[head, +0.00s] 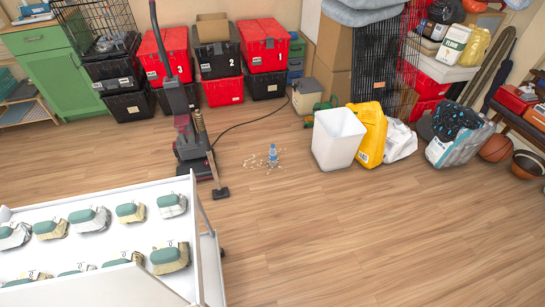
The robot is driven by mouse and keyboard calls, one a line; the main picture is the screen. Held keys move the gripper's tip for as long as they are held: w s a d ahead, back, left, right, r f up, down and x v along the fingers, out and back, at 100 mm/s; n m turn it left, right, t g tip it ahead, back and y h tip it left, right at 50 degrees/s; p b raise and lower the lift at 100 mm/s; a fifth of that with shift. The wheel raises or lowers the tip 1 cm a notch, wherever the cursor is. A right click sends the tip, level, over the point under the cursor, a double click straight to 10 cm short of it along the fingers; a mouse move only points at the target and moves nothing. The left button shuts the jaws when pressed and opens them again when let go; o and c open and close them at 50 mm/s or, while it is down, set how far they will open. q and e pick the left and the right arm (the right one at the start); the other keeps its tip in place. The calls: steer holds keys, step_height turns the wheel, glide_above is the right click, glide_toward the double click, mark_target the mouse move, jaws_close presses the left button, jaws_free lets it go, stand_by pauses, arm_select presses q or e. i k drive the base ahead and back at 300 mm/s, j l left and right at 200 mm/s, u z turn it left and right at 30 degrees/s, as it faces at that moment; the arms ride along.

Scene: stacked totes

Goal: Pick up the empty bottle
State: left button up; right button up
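A small clear bottle with a blue cap and bluish label (273,154) stands upright on the wooden floor near the middle of the head view. Small pale bits of debris are scattered on the floor around it. I cannot tell from here whether it is empty. Neither of my grippers shows in the head view.
A white bin (337,139) and a yellow bag (370,134) stand right of the bottle. An upright vacuum cleaner (190,140) stands left, its cord behind. A white cart (125,187) with several green-topped packs fills the lower left. The floor (350,240) in front is clear.

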mark_target(272, 152)
steer(key=i+l, duration=0.15)
steer(key=l, duration=0.15)
steer(key=i+l+u, duration=0.1)
steer(key=i+l, duration=0.2)
steer(key=l, duration=0.25)
steer(key=i+l+u, duration=0.1)
steer(key=i, duration=0.35)
steer(key=i+l, duration=0.3)
steer(key=i, duration=0.15)
steer(key=i+l+u, duration=0.15)
steer(key=i, duration=0.3)
steer(key=i+l+u, duration=0.1)
steer(key=i, duration=0.4)
steer(key=i+l, duration=0.2)
steer(key=i, duration=0.25)
steer(key=j+u, duration=0.05)
